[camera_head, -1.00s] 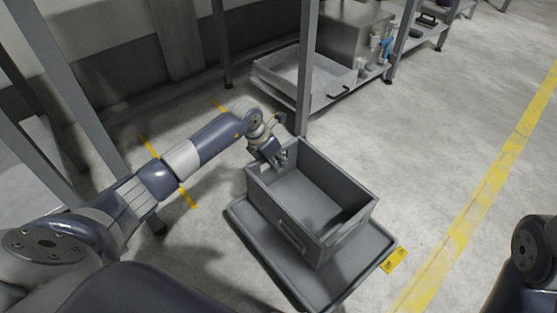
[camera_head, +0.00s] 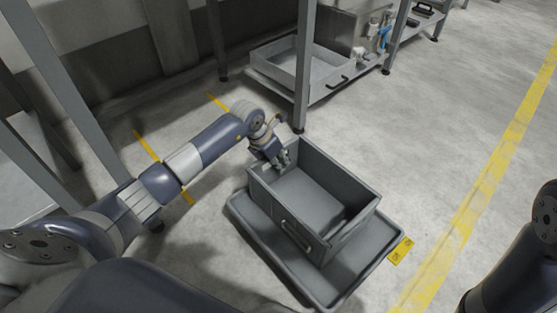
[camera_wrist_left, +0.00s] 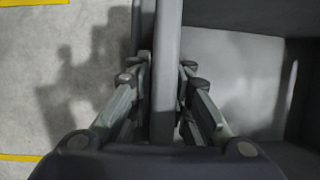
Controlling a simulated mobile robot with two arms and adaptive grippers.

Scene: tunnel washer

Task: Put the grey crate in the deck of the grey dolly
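The grey crate (camera_head: 340,245), an open, empty box with a handle slot in its near side, is over the deck of the grey dolly (camera_head: 372,262). The dolly's raised rim shows around the crate's left, near and right sides. I cannot tell whether the crate's bottom touches the deck. My left gripper (camera_head: 282,160) is at the crate's far left wall. In the left wrist view, its fingers (camera_wrist_left: 163,72) close in on both sides of the crate wall (camera_wrist_left: 167,25). My right gripper is out of view; only part of the right arm shows.
A metal frame post (camera_head: 304,70) stands just behind the crate. Beyond it, a low shelf holds a grey tray (camera_head: 290,75). A yellow label (camera_head: 401,250) is by the dolly's right corner. Clear floor lies to the right, crossed by a yellow line (camera_head: 465,215).

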